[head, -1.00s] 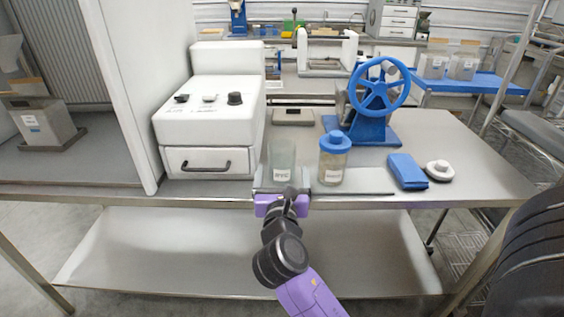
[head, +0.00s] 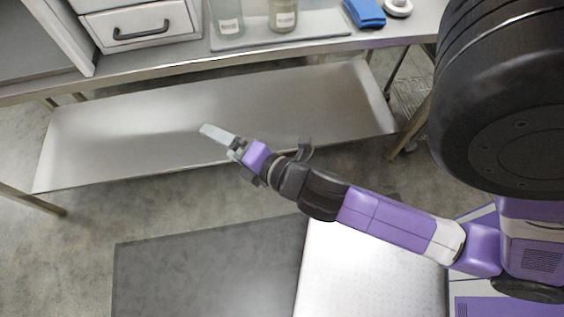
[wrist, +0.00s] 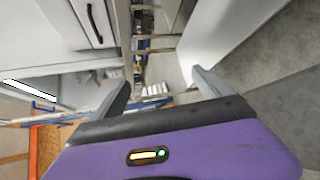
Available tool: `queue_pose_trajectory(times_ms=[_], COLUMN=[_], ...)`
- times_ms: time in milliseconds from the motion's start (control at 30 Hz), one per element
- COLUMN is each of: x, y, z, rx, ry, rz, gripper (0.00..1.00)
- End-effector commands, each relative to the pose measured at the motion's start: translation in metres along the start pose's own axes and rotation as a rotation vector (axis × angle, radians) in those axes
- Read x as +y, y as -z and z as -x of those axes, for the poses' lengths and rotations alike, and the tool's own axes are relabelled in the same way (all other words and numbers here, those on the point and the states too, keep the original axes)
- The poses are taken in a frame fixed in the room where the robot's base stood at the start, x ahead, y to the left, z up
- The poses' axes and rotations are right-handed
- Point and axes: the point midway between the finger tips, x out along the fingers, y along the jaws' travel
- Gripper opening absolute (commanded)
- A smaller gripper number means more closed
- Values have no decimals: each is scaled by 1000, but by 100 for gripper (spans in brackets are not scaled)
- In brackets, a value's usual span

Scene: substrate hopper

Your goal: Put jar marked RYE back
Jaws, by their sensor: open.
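Two jars stand side by side on a thin grey tray (head: 320,32) on the bench, their tops cut off in the head view. The left jar (head: 229,22) is clear glass with a pale label; the label is too small to read surely now, but looked like RYE earlier. The right jar (head: 283,18) has a tan filling and a pale label. My gripper (head: 216,134) is open and empty, in front of the bench and below the jars, pointing left in the head view. The wrist view shows its two fingers (wrist: 163,84) apart with nothing between them; no jar shows there.
A white cabinet with a dark-handled drawer (head: 142,28) stands left of the jars. A blue cloth (head: 364,13) and a white round item (head: 398,7) lie to the right. The bench's lower shelf (head: 150,120) is bare. A dark mat (head: 200,275) covers some floor.

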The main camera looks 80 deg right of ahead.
Motion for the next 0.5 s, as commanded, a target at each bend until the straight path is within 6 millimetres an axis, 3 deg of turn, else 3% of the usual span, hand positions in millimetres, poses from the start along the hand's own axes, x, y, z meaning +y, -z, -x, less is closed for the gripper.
queue_pose_trajectory(times_ms=[100, 200, 333, 500], x=[-17, -21, -17, -7], y=[32, 48, 54, 49], z=[51, 93, 139, 174], rx=[157, 254, 325, 351], ry=[40, 94, 176, 250], rz=[-392, -739, -1148, -1507], gripper=[88, 88, 88, 88])
